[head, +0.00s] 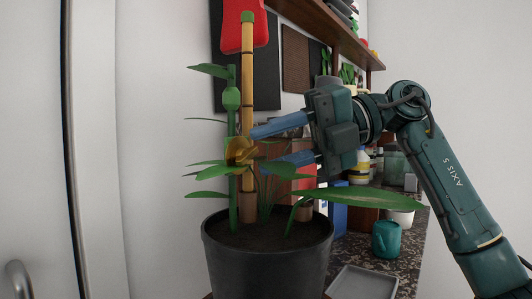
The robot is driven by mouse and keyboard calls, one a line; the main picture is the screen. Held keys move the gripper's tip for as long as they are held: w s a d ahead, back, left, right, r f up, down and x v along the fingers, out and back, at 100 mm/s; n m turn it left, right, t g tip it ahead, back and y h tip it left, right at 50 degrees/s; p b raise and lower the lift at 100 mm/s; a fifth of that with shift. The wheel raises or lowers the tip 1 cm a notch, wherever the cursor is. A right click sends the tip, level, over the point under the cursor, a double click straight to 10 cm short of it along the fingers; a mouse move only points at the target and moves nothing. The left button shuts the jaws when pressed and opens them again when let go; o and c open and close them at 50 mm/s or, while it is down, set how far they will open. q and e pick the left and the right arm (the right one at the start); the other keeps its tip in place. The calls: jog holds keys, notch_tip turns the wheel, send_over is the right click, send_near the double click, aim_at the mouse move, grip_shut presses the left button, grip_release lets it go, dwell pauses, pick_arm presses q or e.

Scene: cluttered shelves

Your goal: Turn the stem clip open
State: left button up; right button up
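A gold-brown stem clip (238,151) sits where a green plant stem (232,200) runs beside an upright bamboo stake (247,75) in a dark pot (268,262). Leaves cover part of it, and I cannot tell whether it is open or shut. My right gripper (257,149) reaches in from the right with its two blue fingers spread apart, one above the other. Its fingertips are close to the clip's right side. I cannot tell whether they touch it. Nothing shows between the fingers as held. My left gripper is not in view.
A grey tray (362,283) and a teal watering can (387,239) are right of the pot on a speckled counter (412,255). Bottles and boxes crowd behind my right gripper. A wooden shelf (325,22) hangs above. A white wall leaves free room at left.

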jog(key=shift+x, duration=0.8)
jog(key=shift+c, duration=0.4)
grip_shut()
